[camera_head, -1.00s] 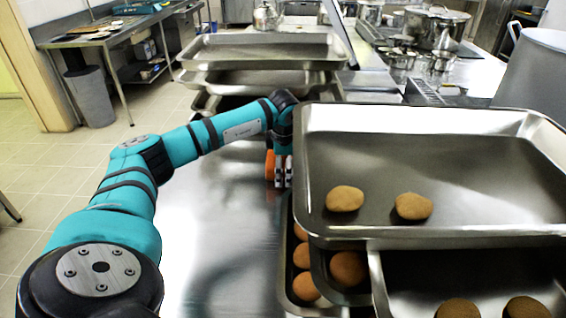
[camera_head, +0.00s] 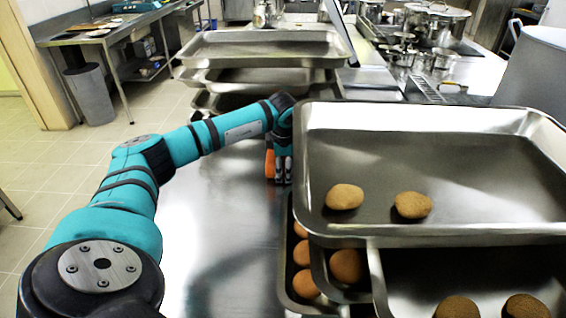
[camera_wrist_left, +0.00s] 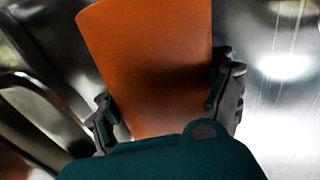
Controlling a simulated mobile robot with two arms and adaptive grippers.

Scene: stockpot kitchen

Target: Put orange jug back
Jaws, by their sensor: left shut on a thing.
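The orange jug (camera_wrist_left: 155,65) fills the middle of the left wrist view, between the two fingers of my left gripper (camera_wrist_left: 168,100). The fingers press on it from both sides. In the head view only a small strip of the orange jug (camera_head: 270,162) shows, low over the steel counter beside the front tray stack. My left gripper (camera_head: 283,170) is shut on it there. The wrist and the trays hide most of the jug, and I cannot tell whether its base touches the counter. My right gripper is not in view.
A stack of steel trays (camera_head: 440,236) with brown buns (camera_head: 345,196) stands close on the right of my left gripper. Another tray stack (camera_head: 262,50) stands behind. The steel counter (camera_head: 215,220) is clear left of the front stack. A large pot (camera_head: 535,75) stands at right.

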